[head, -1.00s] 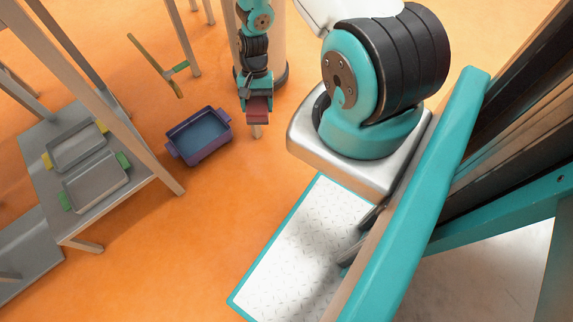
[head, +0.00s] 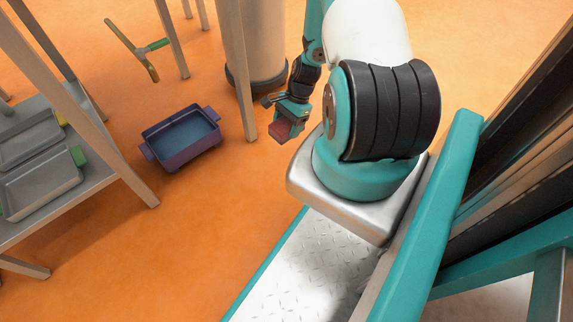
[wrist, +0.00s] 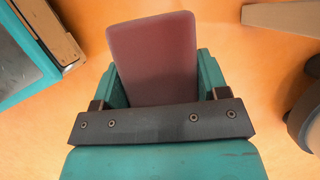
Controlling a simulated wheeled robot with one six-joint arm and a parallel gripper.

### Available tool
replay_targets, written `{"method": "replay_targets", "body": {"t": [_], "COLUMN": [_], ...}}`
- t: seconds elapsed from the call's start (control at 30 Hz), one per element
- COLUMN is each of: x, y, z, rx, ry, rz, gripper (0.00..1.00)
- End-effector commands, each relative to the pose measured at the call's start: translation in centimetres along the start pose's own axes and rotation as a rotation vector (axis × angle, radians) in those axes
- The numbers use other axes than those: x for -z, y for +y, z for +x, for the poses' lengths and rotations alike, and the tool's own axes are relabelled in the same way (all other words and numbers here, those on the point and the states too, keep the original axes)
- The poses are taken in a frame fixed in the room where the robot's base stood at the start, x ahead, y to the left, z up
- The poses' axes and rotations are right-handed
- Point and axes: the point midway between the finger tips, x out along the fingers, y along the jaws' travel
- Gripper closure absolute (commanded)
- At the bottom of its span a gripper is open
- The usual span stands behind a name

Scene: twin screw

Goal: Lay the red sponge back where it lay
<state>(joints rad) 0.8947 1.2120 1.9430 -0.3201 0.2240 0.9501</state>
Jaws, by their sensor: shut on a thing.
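The red sponge (wrist: 153,58) is a dull red block that fills the space between my gripper's teal fingers in the wrist view. My gripper (head: 283,120) is shut on it. In the head view the sponge (head: 280,131) hangs from the gripper in the air above the orange floor, left of my arm's base. No surface touches it in the wrist view.
A purple bin (head: 181,138) with a blue inside stands on the floor to the left. A grey table (head: 62,190) at far left holds grey trays (head: 40,185) with green and yellow handles. A table leg (head: 238,75) and a pale cylinder (head: 262,40) stand behind the gripper.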

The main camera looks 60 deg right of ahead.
Motion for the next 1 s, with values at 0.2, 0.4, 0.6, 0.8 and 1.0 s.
{"method": "replay_targets", "body": {"t": [0.2,0.4,0.6,0.8,1.0], "x": [2.8,4.5,5.0,6.1,6.6], "y": [0.1,0.0,0.0,0.1,0.0], "z": [6.9,10.8,12.0,14.7,15.7], "rx": [-0.002,-0.002,-0.001,-0.002,-0.001], "ry": [-0.001,0.000,0.000,-0.001,0.001], "rz": [-0.002,-0.003,-0.003,-0.003,-0.003], "gripper": [0.52,0.52,0.52,0.52,0.52]}}
